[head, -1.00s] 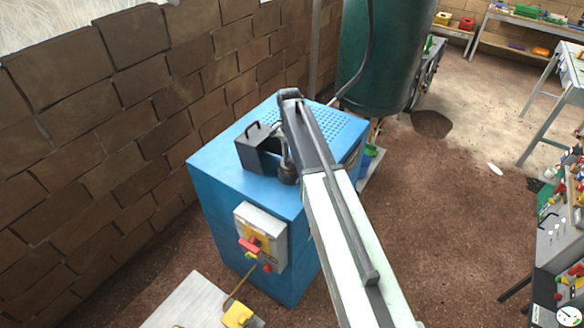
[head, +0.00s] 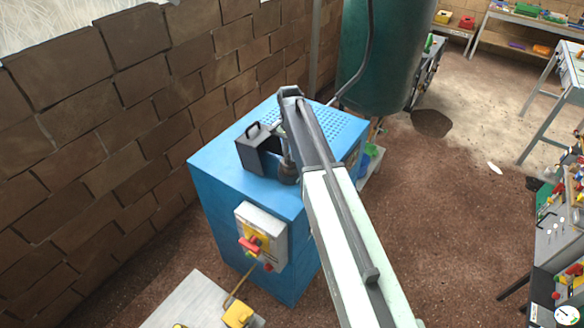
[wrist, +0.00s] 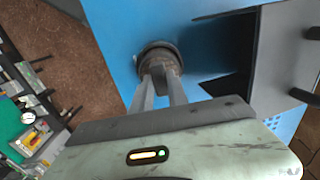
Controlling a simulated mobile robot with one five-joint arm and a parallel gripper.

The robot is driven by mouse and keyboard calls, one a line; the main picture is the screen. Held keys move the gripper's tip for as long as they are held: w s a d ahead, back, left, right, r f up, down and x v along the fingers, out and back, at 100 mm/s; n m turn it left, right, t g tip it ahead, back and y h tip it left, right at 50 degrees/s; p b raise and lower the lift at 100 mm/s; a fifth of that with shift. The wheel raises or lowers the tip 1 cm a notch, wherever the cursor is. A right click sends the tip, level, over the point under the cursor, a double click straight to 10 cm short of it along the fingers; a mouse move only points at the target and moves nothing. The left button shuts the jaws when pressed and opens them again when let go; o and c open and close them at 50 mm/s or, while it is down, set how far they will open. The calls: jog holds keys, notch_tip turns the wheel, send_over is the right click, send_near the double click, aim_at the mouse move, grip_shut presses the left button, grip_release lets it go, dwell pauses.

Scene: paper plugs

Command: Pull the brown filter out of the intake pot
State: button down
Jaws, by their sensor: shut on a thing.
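The intake pot (head: 289,176) is a small dark round pot on top of the blue cabinet (head: 235,180). In the wrist view the pot's dark rim (wrist: 158,44) shows just beyond my fingertips. A grey-brown filter (wrist: 167,61) sits within that rim, and how deep it reaches is hidden. My gripper (wrist: 158,76) is shut on the filter from above, one finger on each side. In the head view my gripper (head: 286,154) is mostly hidden by my own arm.
A dark grey open box with a handle (head: 259,152) stands close to the left of the pot. A switch box (head: 259,238) with a red part is on the cabinet front. A green tank (head: 385,55) stands behind, and a brick wall runs along the left.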

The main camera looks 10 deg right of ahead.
jog(key=shift+r+p, duration=2.15)
jog(key=shift+r, duration=0.15)
jog(key=shift+r, duration=0.1)
notch_tip(320, 180, up, 3)
jog(key=p, duration=0.3)
